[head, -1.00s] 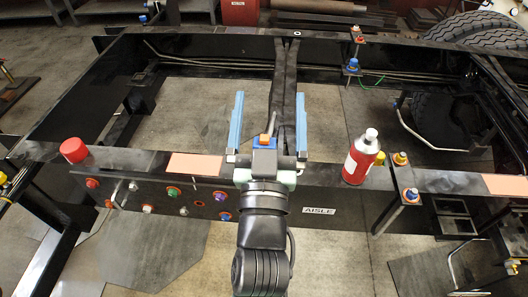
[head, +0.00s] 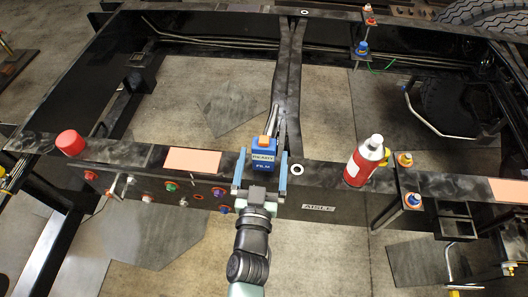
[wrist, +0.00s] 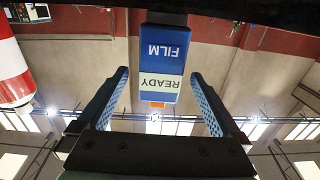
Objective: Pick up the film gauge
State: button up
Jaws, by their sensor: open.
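The film gauge (head: 263,157) is a blue box with a white READY label and an orange top. It stands at the beam with the AISLE sign, near the middle of the head view. In the wrist view the film gauge (wrist: 162,62) appears upside down with READY and FILM readable. My gripper (head: 261,168) is open, with one blue finger on each side of the gauge. In the wrist view my gripper (wrist: 160,74) shows a gap between each finger and the gauge. I cannot tell how deep the gauge sits between the fingers.
A red and white spray can (head: 363,162) stands on the beam to the right. Coloured fittings (head: 405,160) rise near the can. A dark crossmember (head: 289,80) runs behind the gauge.

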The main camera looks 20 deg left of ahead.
jog(key=shift+x, duration=2.9)
jog(key=shift+s, duration=0.1)
jog(key=shift+c, duration=0.2)
